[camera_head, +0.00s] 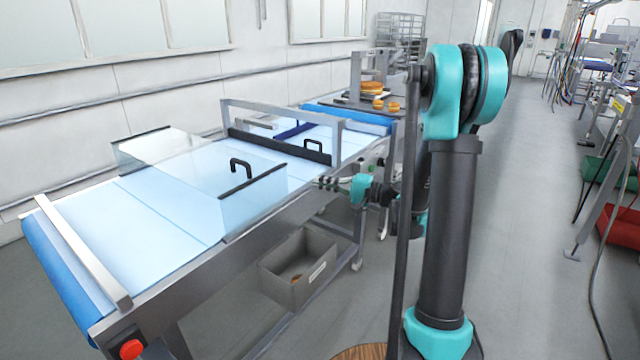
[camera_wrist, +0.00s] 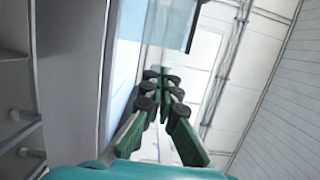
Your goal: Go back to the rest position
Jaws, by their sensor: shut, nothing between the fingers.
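My gripper (camera_wrist: 161,78) shows in the wrist view with its dark green fingers drawn together at the tips and nothing between them. In the head view my gripper (camera_head: 322,183) is small and points left, close to the near side of the conveyor (camera_head: 150,262), by its clear guard. I cannot tell in the head view how far it is from the conveyor frame. My arm reaches down behind my upright column to it.
The conveyor has a clear guard (camera_head: 255,195) with black handles. A grey bin (camera_head: 290,285) stands on the shelf below. Behind is a stand with a tray (camera_head: 355,103) and round orange-brown items (camera_head: 378,104). Red (camera_head: 620,226) and green crates stand far right. The aisle floor (camera_head: 530,240) is clear.

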